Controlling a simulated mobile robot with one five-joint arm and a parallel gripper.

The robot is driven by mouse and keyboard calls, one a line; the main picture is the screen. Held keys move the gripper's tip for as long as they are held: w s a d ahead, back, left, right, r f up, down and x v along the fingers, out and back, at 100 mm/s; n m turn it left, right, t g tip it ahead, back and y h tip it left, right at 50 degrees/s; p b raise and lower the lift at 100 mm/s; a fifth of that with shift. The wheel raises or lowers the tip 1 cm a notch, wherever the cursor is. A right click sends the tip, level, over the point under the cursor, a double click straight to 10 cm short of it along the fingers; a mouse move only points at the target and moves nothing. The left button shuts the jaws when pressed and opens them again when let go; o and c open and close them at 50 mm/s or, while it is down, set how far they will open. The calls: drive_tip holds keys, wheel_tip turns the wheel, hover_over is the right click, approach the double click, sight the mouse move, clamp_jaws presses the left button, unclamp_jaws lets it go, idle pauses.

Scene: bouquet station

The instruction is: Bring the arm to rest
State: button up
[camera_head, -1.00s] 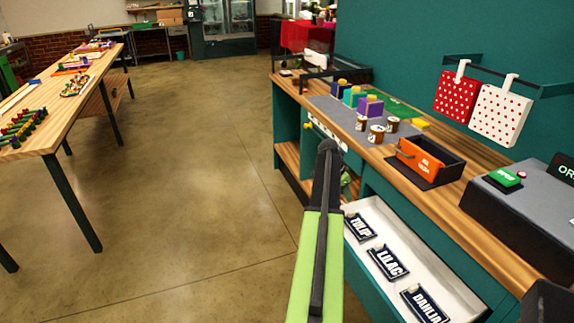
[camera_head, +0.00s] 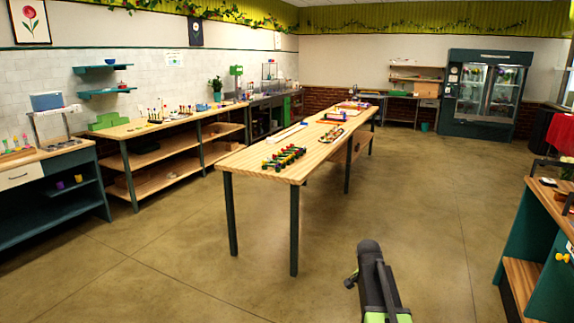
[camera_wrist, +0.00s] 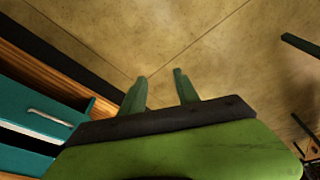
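My arm (camera_head: 382,290) shows at the bottom right of the middle in the head view, folded and pointing away over the open floor. My gripper (camera_wrist: 160,82) shows in the wrist view. Its two green fingers stand apart with only bare floor between them, so it is open and empty. It touches nothing that I can see. In the head view the fingers are hidden.
A long wooden table (camera_head: 250,163) with several coloured items stands ahead. A teal counter (camera_head: 535,235) is at the right, and its drawer front (camera_wrist: 45,115) shows in the wrist view. Wooden shelving (camera_head: 160,155) lines the left wall. The concrete floor (camera_head: 420,210) between is clear.

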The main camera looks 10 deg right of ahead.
drive_tip(key=s+a+n+y, duration=0.1)
drive_tip(key=s+a+n, duration=0.3)
drive_tip(key=a, duration=0.3)
drive_tip(key=s+a+n, duration=0.4)
drive_tip(key=a, duration=0.3)
drive_tip(key=s+a+n+g+y+p, duration=0.1)
drive_tip(key=s+a+n, duration=0.3)
drive_tip(key=a, duration=0.3)
drive_tip(key=shift+a+r+y, duration=0.15)
drive_tip(key=shift+r+y, duration=0.15)
drive_tip(key=shift+r, duration=0.1)
